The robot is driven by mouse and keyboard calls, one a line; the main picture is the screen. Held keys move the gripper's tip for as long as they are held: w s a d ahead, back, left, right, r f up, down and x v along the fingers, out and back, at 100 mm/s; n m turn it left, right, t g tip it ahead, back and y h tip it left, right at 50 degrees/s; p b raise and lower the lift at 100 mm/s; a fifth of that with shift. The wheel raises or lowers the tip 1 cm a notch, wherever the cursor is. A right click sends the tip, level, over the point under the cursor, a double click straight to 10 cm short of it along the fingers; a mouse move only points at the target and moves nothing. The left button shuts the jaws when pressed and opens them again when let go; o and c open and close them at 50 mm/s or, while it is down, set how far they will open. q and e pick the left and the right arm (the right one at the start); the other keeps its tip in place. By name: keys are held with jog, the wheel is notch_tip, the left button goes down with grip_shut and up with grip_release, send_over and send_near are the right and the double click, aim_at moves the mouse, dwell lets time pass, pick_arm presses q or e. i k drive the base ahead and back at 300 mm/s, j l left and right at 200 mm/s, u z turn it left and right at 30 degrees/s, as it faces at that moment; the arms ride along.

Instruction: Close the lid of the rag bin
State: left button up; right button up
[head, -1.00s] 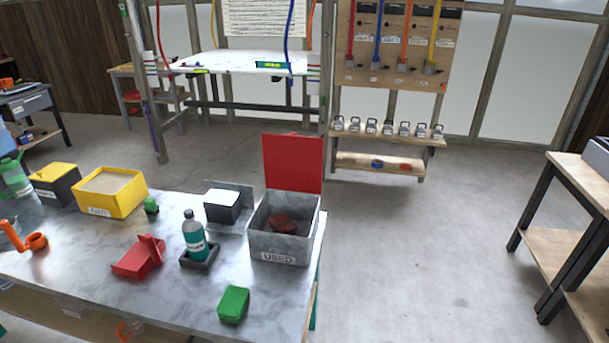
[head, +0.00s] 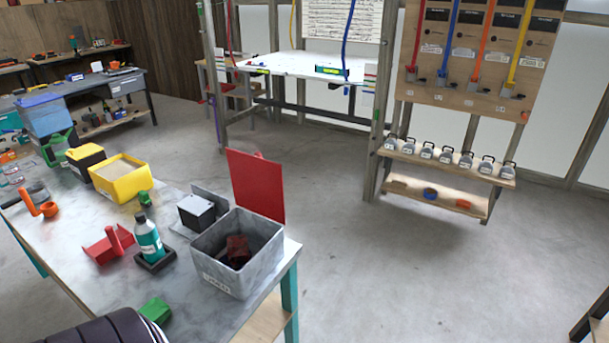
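The rag bin (head: 223,271) is a grey open-topped box with a white label on its front, standing at the right end of the workbench. Its red lid (head: 256,186) is hinged at the back and stands upright, so the bin is open. Dark red rags (head: 238,249) lie inside. A dark ribbed part, likely of my own arm, shows at the bottom left edge. Neither of my grippers is in view.
The workbench (head: 82,241) also holds a teal bottle (head: 149,240) in a dark tray, a red holder (head: 108,245), a green block (head: 155,311), a dark box (head: 197,211) and a yellow bin (head: 122,178). The floor (head: 380,270) right of the bench is clear.

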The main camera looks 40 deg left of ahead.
aim_at(257, 181)
jog(key=i+u, duration=0.75)
jog(key=i+l+u, duration=0.65)
jog(key=i+u, duration=0.35)
jog(key=u, duration=0.2)
jog(key=i+l+u, duration=0.15)
jog(key=u, duration=0.25)
jog(key=i+l+u, duration=0.15)
jog(key=u, duration=0.3)
jog(key=i+l+u, duration=0.15)
jog(key=u, duration=0.25)
jog(key=l+u, duration=0.4)
jog(key=i+j, duration=0.05)
